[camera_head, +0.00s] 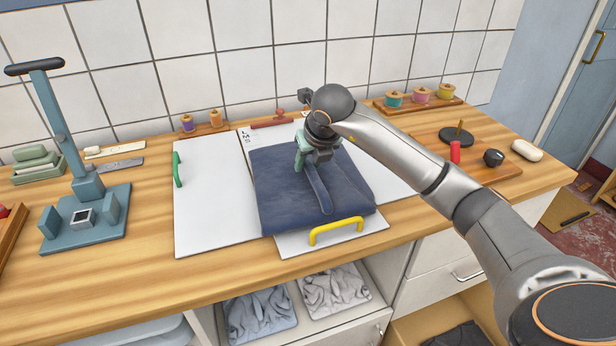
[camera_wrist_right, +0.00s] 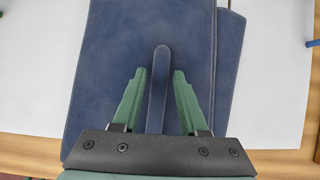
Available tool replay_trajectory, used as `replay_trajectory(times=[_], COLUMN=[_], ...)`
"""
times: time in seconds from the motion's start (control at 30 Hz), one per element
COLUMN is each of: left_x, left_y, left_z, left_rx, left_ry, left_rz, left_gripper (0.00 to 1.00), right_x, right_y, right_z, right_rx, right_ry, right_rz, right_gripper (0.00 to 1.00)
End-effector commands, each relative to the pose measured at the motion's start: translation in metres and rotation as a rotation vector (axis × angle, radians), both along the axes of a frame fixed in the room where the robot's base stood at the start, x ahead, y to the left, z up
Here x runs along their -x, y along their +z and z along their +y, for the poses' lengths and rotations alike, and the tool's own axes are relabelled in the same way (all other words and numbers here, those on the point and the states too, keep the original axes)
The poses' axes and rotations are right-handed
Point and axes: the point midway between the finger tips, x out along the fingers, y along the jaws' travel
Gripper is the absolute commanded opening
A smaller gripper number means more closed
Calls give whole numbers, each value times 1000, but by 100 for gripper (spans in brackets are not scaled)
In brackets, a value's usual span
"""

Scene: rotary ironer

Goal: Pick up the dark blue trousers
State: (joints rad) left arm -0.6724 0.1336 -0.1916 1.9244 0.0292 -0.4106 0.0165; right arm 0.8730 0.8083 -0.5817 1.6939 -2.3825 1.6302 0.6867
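The dark blue trousers (camera_head: 278,205) lie folded on a white board on the bench. A raised dark blue strip (camera_head: 319,190) stands along their top. They also fill the middle of the right wrist view (camera_wrist_right: 105,70). My right gripper (camera_head: 303,160) is over the trousers, near their back half. In the right wrist view its two green fingers (camera_wrist_right: 160,76) are spread on either side of the strip (camera_wrist_right: 161,58), with gaps showing on both sides. Whether the fingertips touch the cloth is unclear. My left gripper is not in view.
The white board (camera_head: 213,215) has a green handle (camera_head: 178,169) at left; a yellow handle (camera_head: 336,231) is in front. A blue-grey stand (camera_head: 86,210) is at left. Thread spools (camera_head: 421,95) and a red-and-black tool area (camera_head: 470,150) are at right. Grey cloths (camera_head: 334,290) lie below.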

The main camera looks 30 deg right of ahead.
Motion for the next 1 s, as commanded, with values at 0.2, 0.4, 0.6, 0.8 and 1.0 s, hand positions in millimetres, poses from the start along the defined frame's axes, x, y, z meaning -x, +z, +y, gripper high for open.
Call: replay_trajectory(times=[0.2,0.4,0.6,0.8,1.0], left_x=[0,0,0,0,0], left_y=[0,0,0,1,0], left_z=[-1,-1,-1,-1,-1], left_rx=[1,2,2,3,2], left_ry=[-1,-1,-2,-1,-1], left_rz=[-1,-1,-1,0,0], left_gripper=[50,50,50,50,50], right_x=[0,0,0,0,0], right_y=[-1,-1,-1,-1,-1], right_z=[0,0,0,0,0], right_rx=[0,-1,1,0,0], right_ry=[0,0,0,1,1], right_rz=[2,3,3,3,3], right_gripper=[15,0,0,0,0])
